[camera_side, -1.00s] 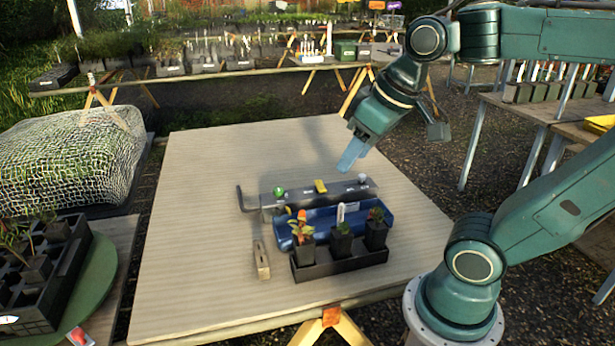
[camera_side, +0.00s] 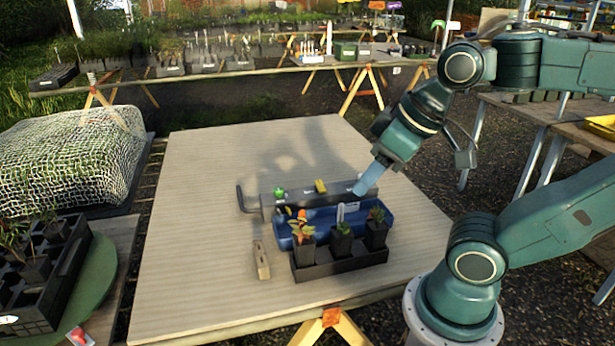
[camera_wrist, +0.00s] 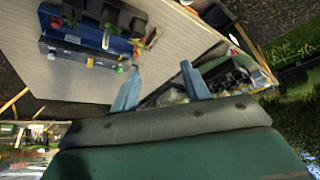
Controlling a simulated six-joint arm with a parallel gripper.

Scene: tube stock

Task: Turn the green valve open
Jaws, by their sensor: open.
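The green valve (camera_side: 279,193) is a small knob at the left end of a grey manifold box (camera_side: 305,200) on the wooden table. My gripper (camera_side: 366,181) has pale blue fingers and is over the right end of the manifold in the side view, away from the green valve. In the wrist view the fingers (camera_wrist: 160,72) are apart with nothing between them. A yellow valve (camera_side: 320,186) sits mid-manifold. A white knob (camera_wrist: 51,56) is hidden by my fingers in the side view.
A blue trough (camera_side: 385,222) lies in front of the manifold, with a black tray (camera_side: 335,268) of potted plants nearer. A bent pipe (camera_side: 241,198) stands at the manifold's left end. A wooden peg (camera_side: 261,260) lies nearby. The table's back and left are clear.

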